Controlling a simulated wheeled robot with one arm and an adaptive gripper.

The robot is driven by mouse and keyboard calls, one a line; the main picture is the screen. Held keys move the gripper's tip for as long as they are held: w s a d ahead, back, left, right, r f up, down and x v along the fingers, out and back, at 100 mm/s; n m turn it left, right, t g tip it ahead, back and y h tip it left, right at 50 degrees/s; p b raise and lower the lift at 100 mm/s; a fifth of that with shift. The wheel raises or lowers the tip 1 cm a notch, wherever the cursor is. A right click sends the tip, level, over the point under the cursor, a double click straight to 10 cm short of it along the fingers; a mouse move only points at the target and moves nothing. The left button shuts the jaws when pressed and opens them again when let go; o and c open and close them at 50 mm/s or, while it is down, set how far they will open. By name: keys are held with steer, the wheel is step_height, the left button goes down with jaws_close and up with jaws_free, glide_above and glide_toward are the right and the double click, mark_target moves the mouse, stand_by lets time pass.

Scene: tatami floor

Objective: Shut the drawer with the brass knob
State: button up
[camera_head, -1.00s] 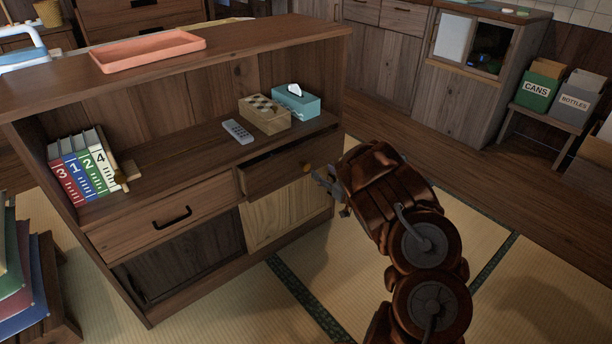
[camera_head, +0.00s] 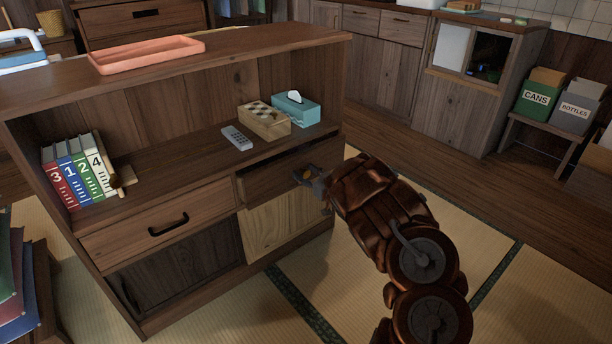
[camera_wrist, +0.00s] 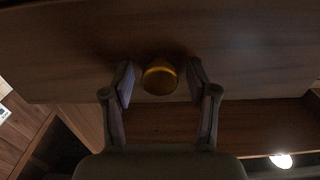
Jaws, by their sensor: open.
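The drawer with the brass knob (camera_head: 268,190) is at the right of the wooden shelf unit and stands partly open, with a dark gap behind its front. Its front (camera_wrist: 75,50) fills the upper part of the wrist view. The round brass knob (camera_wrist: 160,79) lies between the two fingers of my gripper (camera_wrist: 160,66). The fingers are open, with a gap on each side of the knob. In the head view my gripper (camera_head: 312,178) is at the drawer front and partly hides the knob.
A second drawer with a black handle (camera_head: 168,224) is to the left, nearly flush. A remote (camera_head: 237,138), a checkered box (camera_head: 264,121) and a teal tissue box (camera_head: 296,108) stand on the shelf above. Tatami floor (camera_head: 300,265) is clear before the unit.

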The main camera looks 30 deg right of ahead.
steer(key=shift+c, duration=0.4)
jaws_close()
